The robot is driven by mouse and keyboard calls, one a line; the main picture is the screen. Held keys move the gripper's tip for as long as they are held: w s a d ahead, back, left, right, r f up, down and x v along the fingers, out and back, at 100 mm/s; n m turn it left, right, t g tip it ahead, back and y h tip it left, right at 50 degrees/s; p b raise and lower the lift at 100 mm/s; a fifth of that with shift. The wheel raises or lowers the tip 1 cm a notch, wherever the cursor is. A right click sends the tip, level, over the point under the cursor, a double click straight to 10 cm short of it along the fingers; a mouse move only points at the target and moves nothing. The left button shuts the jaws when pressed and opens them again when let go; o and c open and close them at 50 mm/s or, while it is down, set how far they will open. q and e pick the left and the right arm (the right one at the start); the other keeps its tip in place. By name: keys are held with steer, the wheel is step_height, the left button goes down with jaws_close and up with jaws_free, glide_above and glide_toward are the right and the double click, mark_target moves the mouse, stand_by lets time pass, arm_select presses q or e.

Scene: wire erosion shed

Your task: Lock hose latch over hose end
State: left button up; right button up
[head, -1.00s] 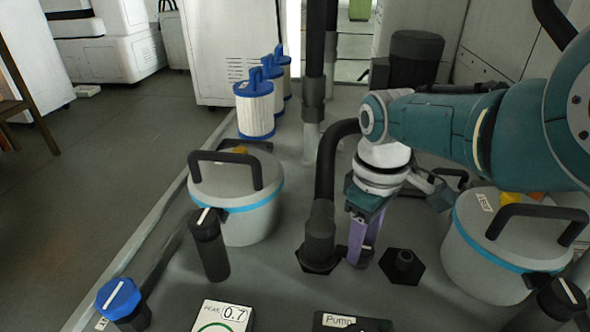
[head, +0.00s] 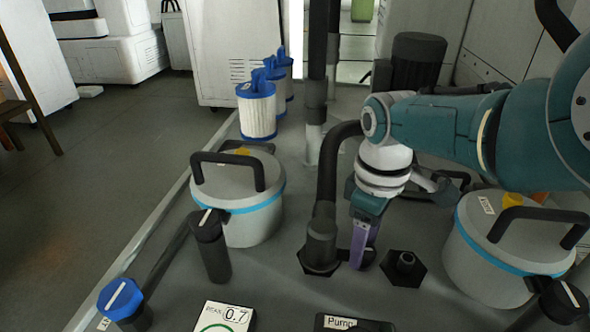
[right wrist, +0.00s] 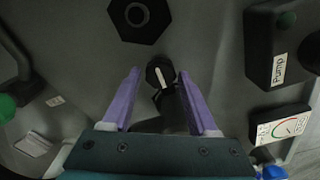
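The black hose (head: 327,180) curves down to its end (head: 320,248), which sits upright on a dark hexagonal base. My right gripper (head: 358,264) points down just right of the hose end, its purple fingers low over the deck. In the right wrist view, my right gripper (right wrist: 159,73) is open. A small black piece with a white mark (right wrist: 160,72), which looks like the hose latch, lies between the fingertips with gaps on both sides. In the head view the fingers hide most of it. Whether it lies over the hose end is unclear. My left gripper is out of view.
An empty hexagonal fitting (head: 405,266) stands right of the gripper. Lidded grey canisters (head: 250,215) (head: 490,262) stand on both sides. A pump box (head: 350,322), a gauge (head: 225,316) and a blue-topped knob (head: 121,298) are near the front.

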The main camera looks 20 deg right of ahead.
steer(key=shift+o, duration=1.2)
steer(key=shift+r, duration=0.1)
step_height(320, 180, up, 10)
steer(key=p, duration=0.8)
steer(key=shift+p, duration=0.35)
